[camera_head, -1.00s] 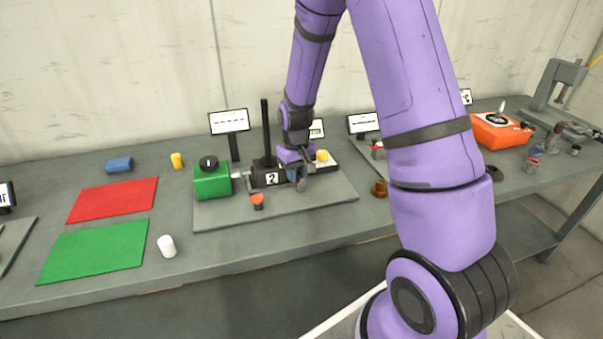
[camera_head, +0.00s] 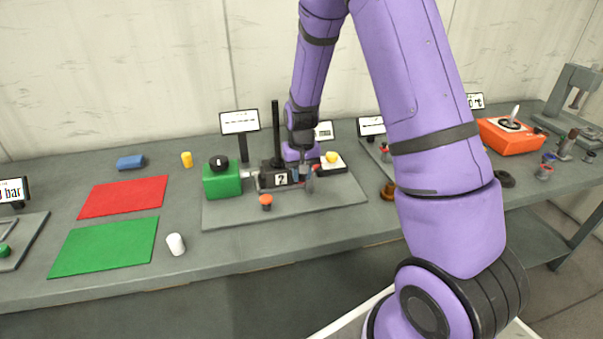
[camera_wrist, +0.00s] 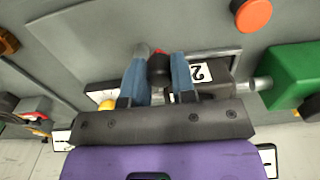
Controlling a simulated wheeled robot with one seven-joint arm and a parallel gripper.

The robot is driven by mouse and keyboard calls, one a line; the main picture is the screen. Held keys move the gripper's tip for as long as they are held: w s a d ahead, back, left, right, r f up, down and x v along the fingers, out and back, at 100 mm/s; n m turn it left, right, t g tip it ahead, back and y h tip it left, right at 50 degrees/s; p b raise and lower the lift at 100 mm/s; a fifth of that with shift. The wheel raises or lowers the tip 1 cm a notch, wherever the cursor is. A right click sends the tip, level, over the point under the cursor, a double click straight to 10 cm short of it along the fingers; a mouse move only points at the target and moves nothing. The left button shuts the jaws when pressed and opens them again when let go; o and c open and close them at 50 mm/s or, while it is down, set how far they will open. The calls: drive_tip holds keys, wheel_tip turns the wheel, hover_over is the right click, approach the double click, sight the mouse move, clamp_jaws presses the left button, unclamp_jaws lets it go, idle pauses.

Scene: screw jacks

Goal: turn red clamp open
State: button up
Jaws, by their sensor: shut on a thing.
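The red clamp (camera_wrist: 160,50) shows in the wrist view only as small red bits around a dark rounded part between my blue fingers. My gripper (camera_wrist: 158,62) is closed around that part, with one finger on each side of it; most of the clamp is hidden. In the head view my gripper (camera_head: 309,183) is down at the right end of a dark block (camera_head: 266,181) with a white label. A small red piece (camera_head: 316,167) shows just beside the fingers. The block also shows in the wrist view (camera_wrist: 219,72).
A green box (camera_head: 221,182) with a black knob stands left of the block, joined by a metal rod. An orange-red button (camera_head: 266,201) is in front, a yellow button (camera_head: 331,157) behind right. A black post (camera_head: 276,130) rises behind.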

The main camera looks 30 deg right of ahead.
drive_tip(key=o, duration=0.9)
wheel_tip(320, 180, up, 11)
drive_tip(key=shift+f, duration=0.1)
idle(0.3)
drive_tip(key=s+a+r+n+t, duration=0.2)
drive_tip(key=s+a+r+t, duration=0.15)
drive_tip(key=s+r, duration=1.1)
drive_tip(key=shift+n+t, duration=0.7)
drive_tip(key=shift+t, duration=0.15)
drive_tip(key=s+r, duration=0.2)
drive_tip(key=s, duration=0.2)
drive_tip(key=s+a+r, duration=0.1)
drive_tip(key=s+r, duration=0.1)
drive_tip(key=s, duration=0.3)
drive_tip(key=s+a+r, duration=0.1)
drive_tip(key=s+r, duration=0.1)
drive_tip(key=s, duration=0.3)
drive_tip(key=shift+r, duration=0.15)
